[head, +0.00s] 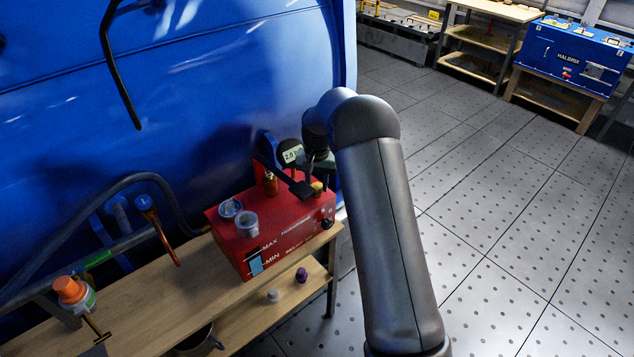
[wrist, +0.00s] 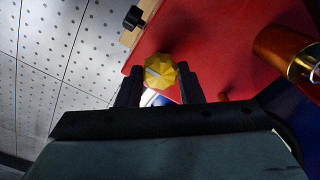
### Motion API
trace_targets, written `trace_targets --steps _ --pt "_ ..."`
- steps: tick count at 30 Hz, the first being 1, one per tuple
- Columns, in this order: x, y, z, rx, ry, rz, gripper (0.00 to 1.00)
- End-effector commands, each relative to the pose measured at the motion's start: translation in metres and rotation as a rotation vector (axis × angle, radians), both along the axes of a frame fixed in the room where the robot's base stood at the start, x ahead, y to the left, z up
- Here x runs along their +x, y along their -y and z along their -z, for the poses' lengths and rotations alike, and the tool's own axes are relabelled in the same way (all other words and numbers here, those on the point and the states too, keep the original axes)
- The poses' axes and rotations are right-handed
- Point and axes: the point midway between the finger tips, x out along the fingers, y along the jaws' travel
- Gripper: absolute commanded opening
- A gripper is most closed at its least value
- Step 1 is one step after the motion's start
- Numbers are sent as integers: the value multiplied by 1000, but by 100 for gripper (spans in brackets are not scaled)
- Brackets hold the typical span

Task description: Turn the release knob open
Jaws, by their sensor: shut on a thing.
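The release knob, yellow and faceted with a pale mark on its face, shows in the wrist view (wrist: 160,73) between my gripper's fingertips. My gripper (wrist: 160,82) is shut on it, one dark finger on each side. In the head view the knob (head: 317,187) is a small yellow spot at the top right of the red box (head: 285,222), partly hidden by my gripper (head: 312,186). The red box also fills the upper right of the wrist view (wrist: 215,45).
The red box stands on a wooden bench (head: 150,290) beside a large blue body (head: 200,90). A gauge (head: 291,155) and a brass cylinder (head: 270,183) are close to my gripper.

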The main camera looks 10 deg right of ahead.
Motion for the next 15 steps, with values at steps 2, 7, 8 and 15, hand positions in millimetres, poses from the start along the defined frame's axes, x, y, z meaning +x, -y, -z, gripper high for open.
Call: trace_targets --steps 2,7,8,15 --pt "0 0 0 0 0 -17 11" --pt "0 0 1 1 1 -93 11" --pt "0 0 1 1 1 -113 11" --pt "0 1 2 1 1 -314 11"
